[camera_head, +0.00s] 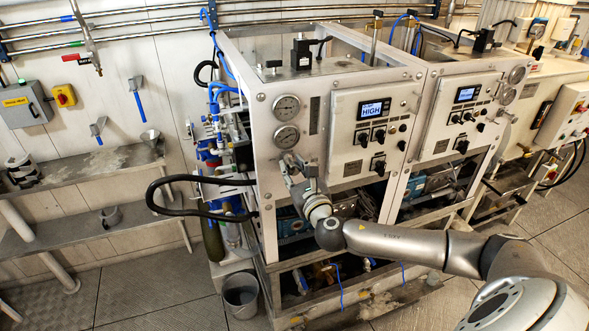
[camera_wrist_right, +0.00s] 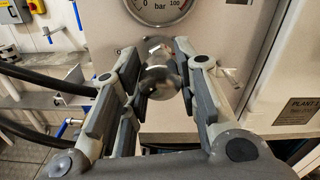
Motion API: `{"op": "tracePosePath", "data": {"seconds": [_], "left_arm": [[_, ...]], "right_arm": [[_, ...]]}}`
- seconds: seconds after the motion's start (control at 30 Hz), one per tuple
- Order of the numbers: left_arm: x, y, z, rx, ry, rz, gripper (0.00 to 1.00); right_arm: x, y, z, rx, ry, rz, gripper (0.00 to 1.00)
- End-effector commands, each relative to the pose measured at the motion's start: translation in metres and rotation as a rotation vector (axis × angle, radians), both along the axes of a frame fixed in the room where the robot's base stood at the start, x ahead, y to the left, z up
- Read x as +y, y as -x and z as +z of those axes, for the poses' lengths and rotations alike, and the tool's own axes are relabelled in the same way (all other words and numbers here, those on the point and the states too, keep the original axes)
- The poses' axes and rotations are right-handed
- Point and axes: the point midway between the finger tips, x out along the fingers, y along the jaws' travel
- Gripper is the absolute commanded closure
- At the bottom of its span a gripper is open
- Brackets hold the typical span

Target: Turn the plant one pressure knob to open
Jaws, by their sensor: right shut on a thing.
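Plant one's white panel (camera_head: 262,110) is the left unit in the head view, with two round gauges, one above the other. The metal pressure knob (camera_wrist_right: 161,80) is a shiny rounded piece on the panel below the lower gauge. My right gripper (camera_head: 288,163) reaches the panel just below that gauge. In the right wrist view my right gripper (camera_wrist_right: 158,62) has a finger on each side of the knob and is shut on it. In the head view the gripper hides the knob. My left gripper is out of view.
Plant one's display (camera_head: 371,110) reads HIGH, with small switches below it. A second unit (camera_head: 460,105) stands to the right. A black hose (camera_head: 165,182) loops out left of the gripper. A bucket (camera_head: 240,296) stands on the floor below.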

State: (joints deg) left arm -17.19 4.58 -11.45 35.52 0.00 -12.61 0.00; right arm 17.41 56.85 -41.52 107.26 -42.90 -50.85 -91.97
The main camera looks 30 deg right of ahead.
Motion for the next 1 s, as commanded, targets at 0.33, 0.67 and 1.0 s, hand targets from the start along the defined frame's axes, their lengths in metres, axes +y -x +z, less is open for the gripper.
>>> {"op": "tracePosePath", "data": {"seconds": [0.33, 0.67, 1.0], "left_arm": [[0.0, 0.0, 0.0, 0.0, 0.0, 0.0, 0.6], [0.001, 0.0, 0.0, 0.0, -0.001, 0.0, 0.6], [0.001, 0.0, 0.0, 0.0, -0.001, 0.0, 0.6]], "right_arm": [[0.0, 0.0, 0.001, -0.002, 0.0, -0.001, 0.58], [0.0, 0.0, 0.001, -0.001, -0.001, 0.0, 0.48], [0.007, 0.028, -0.001, 0.003, -0.001, 0.002, 0.48]]}}
